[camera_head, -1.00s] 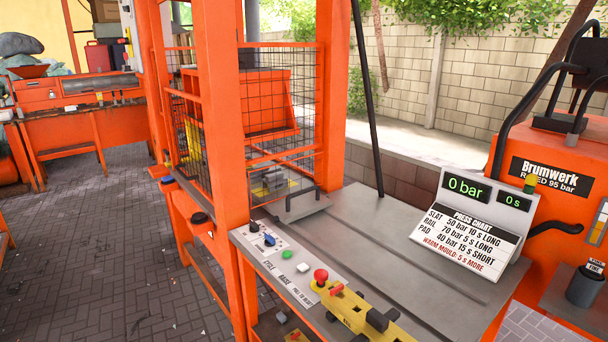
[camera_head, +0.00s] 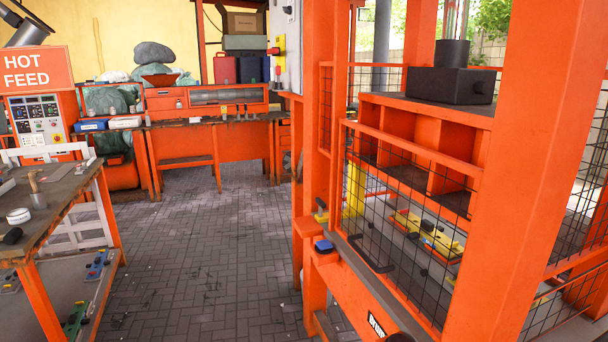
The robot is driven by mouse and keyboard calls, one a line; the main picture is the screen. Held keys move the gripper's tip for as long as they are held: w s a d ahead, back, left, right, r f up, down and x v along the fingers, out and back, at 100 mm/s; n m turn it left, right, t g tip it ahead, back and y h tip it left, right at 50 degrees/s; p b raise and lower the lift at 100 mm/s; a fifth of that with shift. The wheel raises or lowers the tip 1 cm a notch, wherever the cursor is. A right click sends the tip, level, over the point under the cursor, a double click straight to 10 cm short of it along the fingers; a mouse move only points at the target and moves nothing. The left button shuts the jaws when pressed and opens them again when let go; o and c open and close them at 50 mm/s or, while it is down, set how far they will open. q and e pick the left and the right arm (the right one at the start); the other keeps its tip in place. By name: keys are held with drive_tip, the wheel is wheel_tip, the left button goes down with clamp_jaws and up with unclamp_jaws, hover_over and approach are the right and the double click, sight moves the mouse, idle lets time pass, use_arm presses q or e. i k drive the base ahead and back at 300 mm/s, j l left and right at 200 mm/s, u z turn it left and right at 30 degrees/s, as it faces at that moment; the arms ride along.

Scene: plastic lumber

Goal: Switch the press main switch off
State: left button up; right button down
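The orange press frame (camera_head: 556,130) fills the right of the head view, with a wire-mesh guard (camera_head: 395,220) on its near side. A red-handled switch on a yellow plate (camera_head: 279,43) is mounted on a grey cabinet (camera_head: 292,75) just left of the press frame, at the top middle. It looks like a main switch, but I cannot read a label or tell its position. A blue button (camera_head: 323,246) sits on an orange ledge of the press.
A brick-paved aisle (camera_head: 200,240) lies open left of the press. A workbench (camera_head: 50,215) with tools stands at the left. An orange bench (camera_head: 210,130) stands at the back. A "HOT FEED" sign (camera_head: 35,68) and a control box (camera_head: 38,120) are at far left.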

sight(276, 51)
drive_tip(key=i+j+u, duration=0.15)
drive_tip(key=i+u, duration=0.15)
drive_tip(key=i, duration=1.1)
drive_tip(key=i+j+z, duration=0.25)
drive_tip(key=i+j, duration=0.2)
drive_tip(key=j, duration=0.15)
drive_tip(key=i+j+z, duration=0.15)
drive_tip(key=j, duration=0.2)
drive_tip(key=i+j+z, duration=0.3)
drive_tip(key=j, duration=0.45)
drive_tip(key=i, duration=0.1)
